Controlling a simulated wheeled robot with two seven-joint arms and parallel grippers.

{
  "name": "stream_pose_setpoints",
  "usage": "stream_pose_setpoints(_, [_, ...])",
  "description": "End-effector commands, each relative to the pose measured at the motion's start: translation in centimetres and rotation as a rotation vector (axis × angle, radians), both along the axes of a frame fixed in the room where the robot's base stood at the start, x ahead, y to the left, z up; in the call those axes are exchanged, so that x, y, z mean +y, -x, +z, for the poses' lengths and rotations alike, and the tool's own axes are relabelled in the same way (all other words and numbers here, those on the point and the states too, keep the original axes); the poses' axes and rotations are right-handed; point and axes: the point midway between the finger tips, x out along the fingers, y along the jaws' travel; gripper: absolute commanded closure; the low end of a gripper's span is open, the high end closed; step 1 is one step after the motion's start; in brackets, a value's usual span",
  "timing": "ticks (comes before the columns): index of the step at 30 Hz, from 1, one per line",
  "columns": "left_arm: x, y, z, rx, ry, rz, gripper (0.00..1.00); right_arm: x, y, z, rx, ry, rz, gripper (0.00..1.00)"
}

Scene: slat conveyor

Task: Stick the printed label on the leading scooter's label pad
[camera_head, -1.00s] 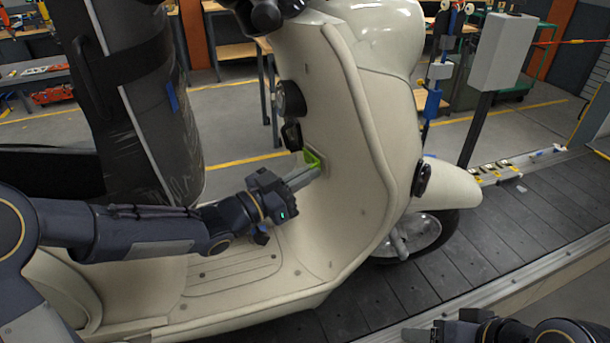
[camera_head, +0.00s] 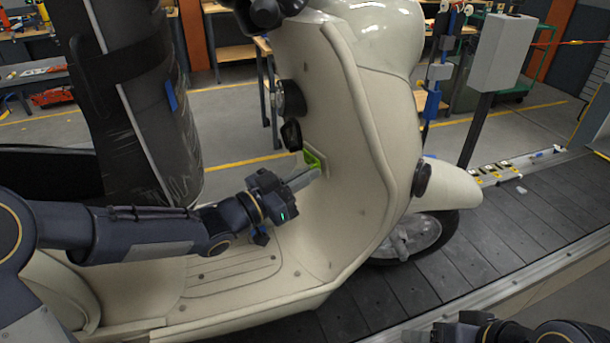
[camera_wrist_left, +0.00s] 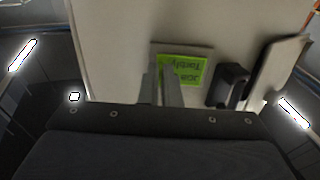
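The leading scooter (camera_head: 345,130) is cream and stands upright on the slat conveyor. The bright green printed label (camera_head: 312,159) is at the inner face of its leg shield. In the left wrist view the label (camera_wrist_left: 182,70), with dark print, lies over a greyish pad (camera_wrist_left: 160,48) whose border shows around it. My left gripper (camera_head: 314,174) reaches in from the left, its fingertips at the label's lower edge. In the wrist view its fingers (camera_wrist_left: 165,72) are close together and overlap the label's left part; whether they touch it is unclear. My right gripper (camera_head: 420,337) is partly cut off at the bottom.
A black knob (camera_head: 291,135) sticks out close above the label, and a dark block (camera_wrist_left: 232,85) stands right of it in the wrist view.

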Motion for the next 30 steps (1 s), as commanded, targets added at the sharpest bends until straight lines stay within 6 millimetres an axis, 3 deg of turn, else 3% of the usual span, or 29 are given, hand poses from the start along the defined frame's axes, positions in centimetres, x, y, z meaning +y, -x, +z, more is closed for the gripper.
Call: stream_pose_setpoints(30, [-0.02, 0.01, 0.02, 0.000, 0.000, 0.000, 1.00, 0.00, 0.00, -0.69, 0.000, 0.000, 0.000, 0.39])
